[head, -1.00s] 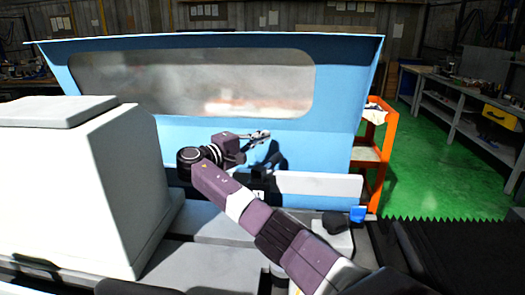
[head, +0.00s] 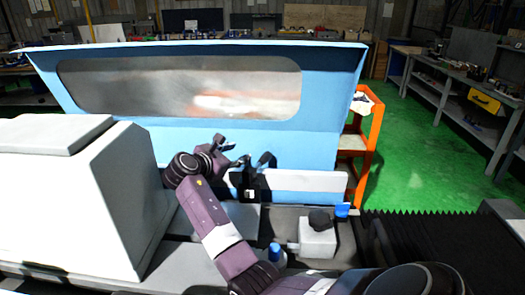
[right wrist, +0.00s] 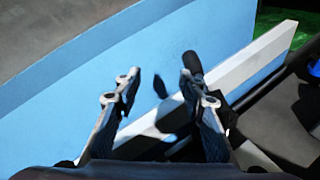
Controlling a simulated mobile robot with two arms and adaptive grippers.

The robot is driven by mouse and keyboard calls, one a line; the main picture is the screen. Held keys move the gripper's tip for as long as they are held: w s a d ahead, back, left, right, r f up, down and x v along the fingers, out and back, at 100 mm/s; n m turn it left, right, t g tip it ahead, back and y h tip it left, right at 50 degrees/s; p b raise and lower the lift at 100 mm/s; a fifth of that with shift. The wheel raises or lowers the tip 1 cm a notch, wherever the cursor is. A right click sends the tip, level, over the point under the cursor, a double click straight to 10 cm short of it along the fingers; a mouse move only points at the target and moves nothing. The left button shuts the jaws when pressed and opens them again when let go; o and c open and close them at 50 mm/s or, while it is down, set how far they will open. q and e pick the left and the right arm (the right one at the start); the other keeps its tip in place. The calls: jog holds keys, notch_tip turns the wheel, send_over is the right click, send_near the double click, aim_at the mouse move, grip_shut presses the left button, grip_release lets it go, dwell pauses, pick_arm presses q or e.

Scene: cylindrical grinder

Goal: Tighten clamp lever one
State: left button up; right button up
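A black clamp lever (head: 265,160) stands up from the machine bed in front of the blue panel. In the right wrist view a dark rounded handle end (right wrist: 192,62), probably the same lever, shows just beyond the right-hand fingertip. My right gripper (head: 229,146) is left of the lever in the head view. Its fingers are spread in the right wrist view (right wrist: 157,82), with nothing held between them. Whether the fingertip touches the handle, I cannot tell. The lever's lower part is partly hidden in the right wrist view. My left gripper is out of view.
A blue guard panel with a window (head: 110,130) rises close behind the gripper. A white bar (head: 305,181) runs along its foot. A large white housing (head: 70,200) stands left. A grey block with a black knob (head: 318,235) is at right, near an orange cart (head: 367,155).

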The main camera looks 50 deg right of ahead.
aim_at(260, 160)
jog(key=s+n, duration=0.1)
jog(key=s+d+f+n+p, duration=0.1)
jog(key=s, duration=0.1)
jog(key=s+d+f+n+p, duration=0.1)
jog(key=s+n, duration=0.1)
jog(key=shift+g, duration=0.3)
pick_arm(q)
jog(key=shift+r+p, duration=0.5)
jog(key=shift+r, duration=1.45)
pick_arm(e)
jog(key=shift+f+x, duration=0.2)
jog(key=shift+x, duration=3.65)
jog(key=shift+a+y, duration=0.1)
jog(key=shift+y, duration=0.2)
jog(key=shift+c, duration=0.5)
grip_shut()
